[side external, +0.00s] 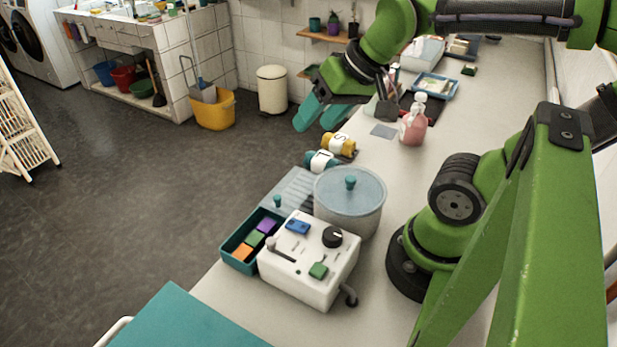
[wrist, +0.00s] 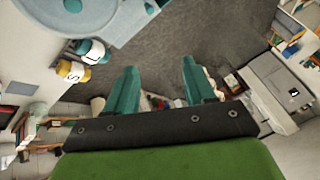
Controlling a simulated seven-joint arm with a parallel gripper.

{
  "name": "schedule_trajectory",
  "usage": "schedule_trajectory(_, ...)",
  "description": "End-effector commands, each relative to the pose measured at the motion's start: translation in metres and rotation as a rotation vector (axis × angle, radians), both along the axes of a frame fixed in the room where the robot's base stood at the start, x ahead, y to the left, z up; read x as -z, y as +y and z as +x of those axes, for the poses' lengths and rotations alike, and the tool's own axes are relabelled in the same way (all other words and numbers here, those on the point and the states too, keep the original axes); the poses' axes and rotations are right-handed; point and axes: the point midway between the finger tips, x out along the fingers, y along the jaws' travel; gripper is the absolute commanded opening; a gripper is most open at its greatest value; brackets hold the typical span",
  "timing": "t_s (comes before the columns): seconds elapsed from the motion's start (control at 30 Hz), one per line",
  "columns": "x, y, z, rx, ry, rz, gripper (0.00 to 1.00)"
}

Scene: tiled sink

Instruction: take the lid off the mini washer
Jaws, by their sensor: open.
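The mini washer (side external: 308,262) is a white box with a black knob, a blue switch and a green switch. Behind it stands its round tub, covered by a pale blue lid (side external: 335,189) with a teal knob (side external: 350,182) on top. The lid also shows at the top left of the wrist view (wrist: 60,22), partly cut off by the frame edge. My gripper (side external: 322,118) has teal fingers and is open and empty. It is up and beyond the lid, over the counter's left edge. The fingers also show apart in the wrist view (wrist: 162,90).
A teal tray (side external: 236,262) with coloured blocks sits left of the washer. A pink bottle (side external: 414,122) stands farther back. The counter right of the tub is clear.

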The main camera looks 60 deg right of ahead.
Motion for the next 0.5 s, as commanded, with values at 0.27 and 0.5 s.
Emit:
schedule_trajectory(0.27,-0.020,-0.038,-0.025,0.665,0.411,0.131,0.54)
schedule_trajectory(0.5,-0.033,-0.039,-0.051,1.070,0.553,0.199,0.54)
